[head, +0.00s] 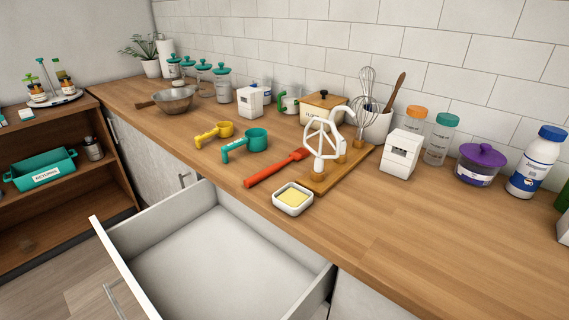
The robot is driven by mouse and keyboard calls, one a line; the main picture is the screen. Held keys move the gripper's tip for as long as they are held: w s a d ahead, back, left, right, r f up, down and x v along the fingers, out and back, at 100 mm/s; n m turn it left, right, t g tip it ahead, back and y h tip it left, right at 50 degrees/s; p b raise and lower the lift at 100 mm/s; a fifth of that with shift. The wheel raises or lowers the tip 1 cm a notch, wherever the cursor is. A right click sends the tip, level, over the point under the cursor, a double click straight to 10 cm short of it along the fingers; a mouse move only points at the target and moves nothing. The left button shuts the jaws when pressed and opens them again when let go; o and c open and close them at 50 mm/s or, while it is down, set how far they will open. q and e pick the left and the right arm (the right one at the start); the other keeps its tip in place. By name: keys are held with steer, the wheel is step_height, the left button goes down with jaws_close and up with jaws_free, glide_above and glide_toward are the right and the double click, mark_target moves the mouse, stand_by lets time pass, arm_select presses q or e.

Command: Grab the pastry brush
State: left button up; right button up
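A long red utensil (275,169), which looks like the pastry brush, lies on the wooden counter (430,235) behind the open drawer. I cannot make out bristles at this size. Neither of my grippers shows in the head view.
A white dish with yellow contents (293,198) sits right of the brush. A white looped frame (320,140) stands on the board. Green (250,142) and yellow (215,131) measuring cups lie behind. An empty drawer (205,250) juts out in front. The right front counter is clear.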

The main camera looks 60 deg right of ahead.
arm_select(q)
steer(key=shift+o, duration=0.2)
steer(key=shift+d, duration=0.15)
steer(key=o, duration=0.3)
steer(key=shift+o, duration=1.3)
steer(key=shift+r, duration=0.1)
